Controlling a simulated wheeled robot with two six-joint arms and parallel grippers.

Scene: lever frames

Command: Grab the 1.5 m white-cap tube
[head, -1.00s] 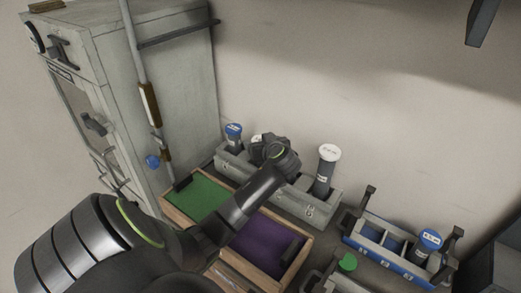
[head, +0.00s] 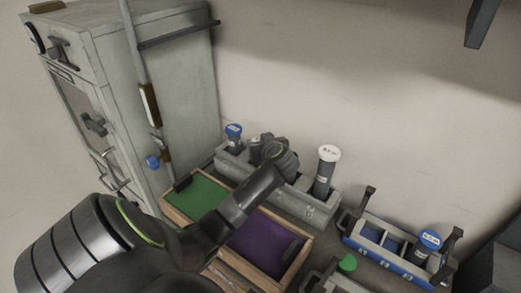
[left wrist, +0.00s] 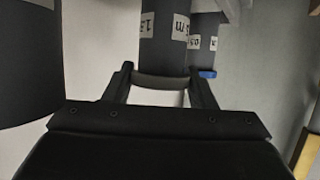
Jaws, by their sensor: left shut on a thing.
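My left gripper (left wrist: 161,74) is shut on a dark tube (left wrist: 164,40) with a white label, whose text I cannot read in full; its cap is out of the wrist view. In the head view my left gripper (head: 272,150) is over the middle of the grey rack (head: 318,208) and mostly hides that tube. A dark tube with a white cap (head: 328,153) stands upright at the rack's right end, apart from the gripper. A blue-capped tube (head: 234,130) stands at the rack's left end. My right gripper is not in view.
Green (head: 197,194) and purple (head: 262,247) wooden-edged trays lie in front of the rack. A blue rack (head: 375,250) with a blue-capped tube (head: 429,239) stands right, near a green cap (head: 348,262). A grey cabinet (head: 170,80) and upright pole (head: 133,55) stand left.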

